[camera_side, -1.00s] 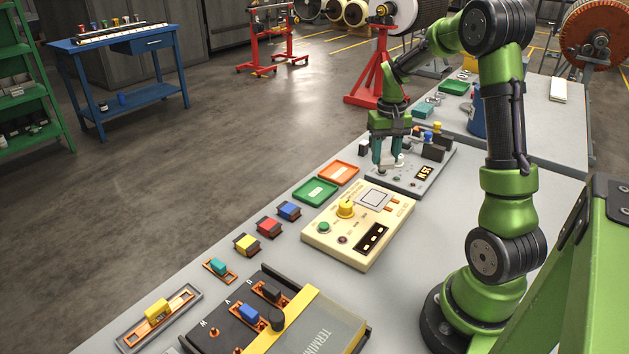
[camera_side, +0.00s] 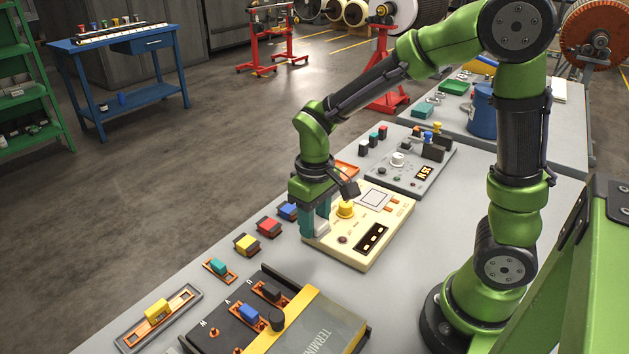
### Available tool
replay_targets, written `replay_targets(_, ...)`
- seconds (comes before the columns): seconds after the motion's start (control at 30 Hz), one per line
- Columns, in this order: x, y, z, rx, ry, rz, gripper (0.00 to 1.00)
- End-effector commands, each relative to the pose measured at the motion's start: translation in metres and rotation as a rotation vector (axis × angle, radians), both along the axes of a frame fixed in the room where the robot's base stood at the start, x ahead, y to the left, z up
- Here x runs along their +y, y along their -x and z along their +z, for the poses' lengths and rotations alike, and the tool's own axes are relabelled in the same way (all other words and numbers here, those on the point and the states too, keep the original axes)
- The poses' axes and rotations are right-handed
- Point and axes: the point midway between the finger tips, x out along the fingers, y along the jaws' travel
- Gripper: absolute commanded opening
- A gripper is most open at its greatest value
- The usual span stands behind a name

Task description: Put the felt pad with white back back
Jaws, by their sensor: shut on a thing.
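My gripper (camera_side: 317,230) points down at the left edge of the cream tester. Its teal fingers are shut on a small pale, whitish-grey piece (camera_side: 322,229), mostly hidden between them. I cannot tell whether this is the felt pad with white back. Part of the orange tray (camera_side: 349,168) shows behind my wrist.
The cream tester (camera_side: 385,244) with a yellow knob (camera_side: 346,209) is right beside my gripper. Blue (camera_side: 288,210), red (camera_side: 268,226) and yellow (camera_side: 246,243) blocks stand in a row to the left. The grey control box (camera_side: 405,176) lies beyond. The terminal box (camera_side: 325,328) is in front.

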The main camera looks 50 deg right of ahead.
Motion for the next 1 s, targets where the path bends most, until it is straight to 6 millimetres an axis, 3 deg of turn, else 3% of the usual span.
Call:
replay_targets(0.1,0.020,0.018,-0.008,0.003,0.002,0.061,0.13)
replay_targets(0.2,0.019,0.026,-0.018,0.007,0.006,0.054,0.13)
replay_targets(0.73,0.018,0.024,-0.089,0.000,0.007,0.042,0.13)
replay_targets(1.0,0.018,0.024,-0.095,-0.004,0.005,0.041,0.13)
